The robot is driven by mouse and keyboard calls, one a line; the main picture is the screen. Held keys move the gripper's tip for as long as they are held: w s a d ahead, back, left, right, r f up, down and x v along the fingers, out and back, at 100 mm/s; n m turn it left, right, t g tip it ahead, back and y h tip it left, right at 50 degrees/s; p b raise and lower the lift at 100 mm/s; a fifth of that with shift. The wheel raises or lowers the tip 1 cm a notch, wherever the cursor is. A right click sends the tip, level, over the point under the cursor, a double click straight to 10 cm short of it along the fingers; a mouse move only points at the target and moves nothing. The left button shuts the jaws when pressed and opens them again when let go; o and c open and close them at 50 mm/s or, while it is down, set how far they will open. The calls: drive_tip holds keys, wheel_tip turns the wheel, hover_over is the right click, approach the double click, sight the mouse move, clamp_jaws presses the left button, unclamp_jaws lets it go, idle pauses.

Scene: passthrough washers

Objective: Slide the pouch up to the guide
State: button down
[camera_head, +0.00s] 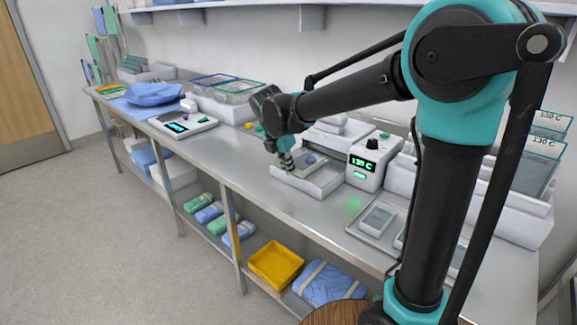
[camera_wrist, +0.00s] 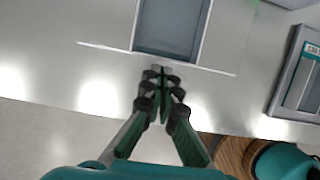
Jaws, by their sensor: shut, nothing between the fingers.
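A grey-blue flat pouch with pale side borders (camera_wrist: 172,25) lies at the top middle of the wrist view, its far end cut off. My gripper (camera_wrist: 161,73) is shut and empty, its fingertips just off the pouch's near edge; I cannot tell if they touch. In the head view my gripper (camera_head: 287,166) points down at the left side of a low white tray (camera_head: 318,188) in front of the sealer (camera_head: 367,165). A pale pouch (camera_head: 311,161) shows inside that tray. I cannot make out the guide clearly; a thin white line crosses the pouch's near end.
A metal tray (camera_head: 361,234) with pouches lies right of the sealer; its edge shows in the wrist view (camera_wrist: 276,92). A scale (camera_head: 182,125), blue cloth (camera_head: 153,93) and bins (camera_head: 228,106) stand further left. The bench front is clear. A yellow bin (camera_head: 276,265) sits on the lower shelf.

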sight(300, 163)
drive_tip(key=shift+w, duration=0.15)
drive_tip(key=shift+w+d, duration=0.85)
drive_tip(key=shift+w, duration=0.2)
drive_tip(key=shift+w+d, duration=0.85)
drive_tip(key=shift+w, duration=0.15)
drive_tip(key=shift+s+a+r, duration=0.3)
drive_tip(key=shift+s+r, duration=0.1)
drive_tip(key=shift+r, duration=0.3)
drive_tip(key=shift+s+a+r, duration=0.35)
drive_tip(key=shift+s+r, duration=0.05)
drive_tip(key=shift+r, duration=0.25)
drive_tip(key=shift+s+a+r, duration=0.3)
drive_tip(key=shift+s+r, duration=0.1)
drive_tip(key=shift+r, duration=0.3)
